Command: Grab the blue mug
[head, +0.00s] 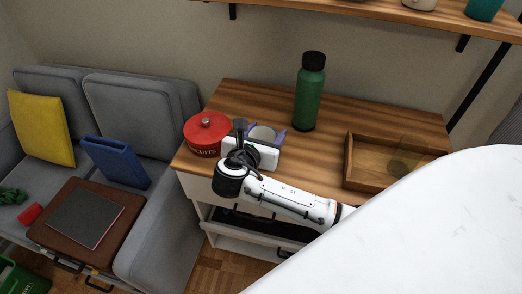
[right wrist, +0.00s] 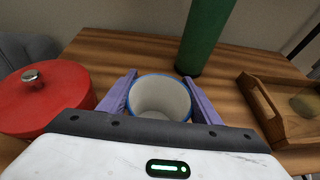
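The blue mug (right wrist: 160,97) has a blue rim and a pale inside. It stands upright on the wooden desk top, also seen partly behind my right gripper in the head view (head: 263,133). My right gripper (right wrist: 160,78) is open, with one purple-blue finger on each side of the mug. The fingers reach to about its far rim and look very close to its sides; I cannot tell whether they touch. The gripper body hides the mug's lower near side. My left gripper is not in view.
A red biscuit tin (head: 208,134) stands close on the left. A green bottle (head: 309,92) stands behind to the right. A wooden tray (head: 370,180) lies on the right. A shelf (head: 400,14) hangs above the desk (head: 240,98).

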